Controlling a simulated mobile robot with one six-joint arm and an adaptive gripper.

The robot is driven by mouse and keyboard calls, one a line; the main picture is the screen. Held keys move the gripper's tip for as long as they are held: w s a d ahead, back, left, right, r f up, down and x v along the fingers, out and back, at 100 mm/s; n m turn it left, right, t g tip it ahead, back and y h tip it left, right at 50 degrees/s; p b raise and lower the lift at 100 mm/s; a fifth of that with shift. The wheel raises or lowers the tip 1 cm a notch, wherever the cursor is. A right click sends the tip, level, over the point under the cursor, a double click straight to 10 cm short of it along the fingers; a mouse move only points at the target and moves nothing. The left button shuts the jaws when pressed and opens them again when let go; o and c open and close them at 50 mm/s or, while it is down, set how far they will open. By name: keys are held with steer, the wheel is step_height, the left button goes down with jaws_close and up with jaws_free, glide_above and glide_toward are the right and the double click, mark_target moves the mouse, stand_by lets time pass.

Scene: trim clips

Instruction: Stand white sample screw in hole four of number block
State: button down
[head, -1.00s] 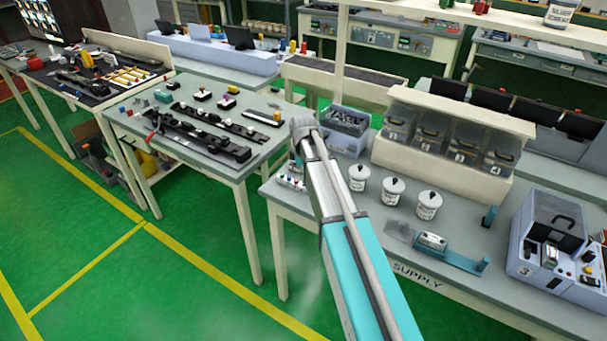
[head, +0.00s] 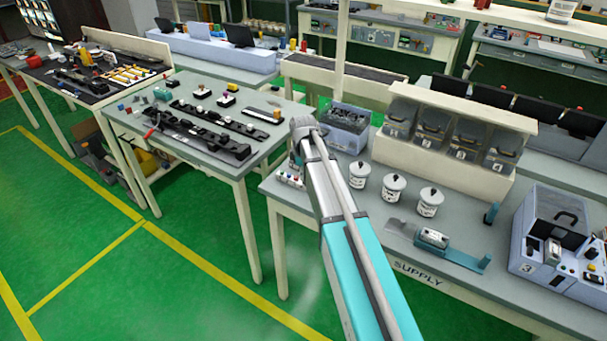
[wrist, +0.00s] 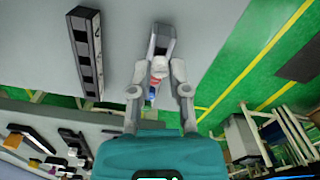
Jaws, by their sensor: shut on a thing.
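In the wrist view my gripper (wrist: 158,84) has its two fingers closed around a small white piece (wrist: 158,66), which looks like the white sample screw. A grey block (wrist: 160,36) with red and blue pieces lies just beyond and partly under the fingertips. In the head view my arm hides the gripper. A small rack with coloured pieces (head: 290,179) shows left of the arm.
Three white jars (head: 394,187) stand right of my arm on the supply table (head: 458,222). A grey bin (head: 350,117) stands behind. A teal-ended fixture (head: 452,250) lies at the front right. Bare table surface lies around the number block in the wrist view (wrist: 40,40).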

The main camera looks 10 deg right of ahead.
steer(key=shift+f+b, duration=0.75)
stand_by(0.6)
steer(key=c, duration=0.5)
jaws_free()
steer(key=shift+r, duration=0.15)
step_height(320, 180, up, 5)
steer(key=p, duration=0.5)
steer(key=shift+f, duration=0.2)
steer(key=shift+w+d+f+m, duration=0.1)
steer(key=shift+w+d+m, duration=0.75)
steer(key=shift+w+d, duration=0.6)
steer(key=shift+w+d+f+m, duration=0.1)
steer(key=shift+w+d+m, duration=0.75)
steer(key=shift+w+d, duration=0.55)
steer(key=shift+s, duration=0.1)
